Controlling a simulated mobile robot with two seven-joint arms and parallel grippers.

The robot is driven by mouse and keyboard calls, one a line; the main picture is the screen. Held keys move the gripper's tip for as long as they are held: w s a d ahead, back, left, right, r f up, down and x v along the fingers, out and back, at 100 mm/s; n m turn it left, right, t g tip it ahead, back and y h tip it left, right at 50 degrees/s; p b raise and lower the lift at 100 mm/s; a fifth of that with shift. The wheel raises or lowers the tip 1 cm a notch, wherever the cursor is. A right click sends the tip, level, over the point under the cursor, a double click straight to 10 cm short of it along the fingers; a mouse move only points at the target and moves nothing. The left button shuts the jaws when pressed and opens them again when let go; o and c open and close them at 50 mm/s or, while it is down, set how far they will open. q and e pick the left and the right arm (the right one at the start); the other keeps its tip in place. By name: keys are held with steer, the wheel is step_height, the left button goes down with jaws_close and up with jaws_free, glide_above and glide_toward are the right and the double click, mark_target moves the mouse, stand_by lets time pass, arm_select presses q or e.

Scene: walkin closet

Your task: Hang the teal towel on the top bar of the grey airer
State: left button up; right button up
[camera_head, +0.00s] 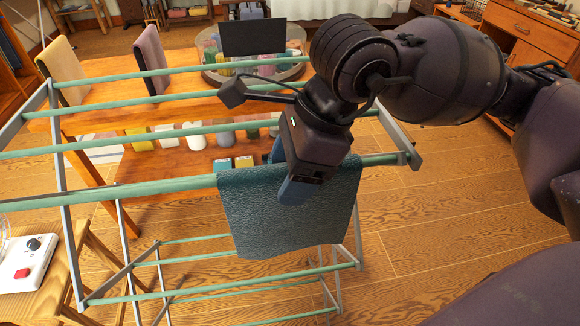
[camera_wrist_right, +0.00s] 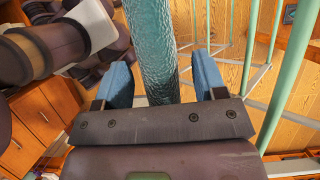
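The teal towel (camera_head: 285,225) hangs draped over the near top bar (camera_head: 110,194) of the grey airer, towards the bar's right end. Its front side hangs down; its back side is mostly hidden. My right gripper (camera_head: 286,170) is just above the towel, its blue fingers on either side of the bar. In the right wrist view the fingers are spread, with the towel (camera_wrist_right: 155,45) between them and visible gaps on both sides. My left gripper is in neither view.
A wooden table (camera_head: 110,68) stands behind the airer with a tan panel (camera_head: 62,68), a mauve panel (camera_head: 151,58) and a round tray (camera_head: 292,73) of coloured items. A white box (camera_head: 27,262) with a red button sits on a stool at left. The floor at right is clear.

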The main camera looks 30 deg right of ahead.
steer(key=shift+r, duration=0.1)
steer(key=p+v, duration=0.1)
steer(key=v, duration=0.8)
steer(key=shift+p, duration=0.4)
steer(key=shift+s+d+r, duration=0.1)
steer(key=shift+d+r, duration=0.15)
steer(key=shift+r, duration=0.5)
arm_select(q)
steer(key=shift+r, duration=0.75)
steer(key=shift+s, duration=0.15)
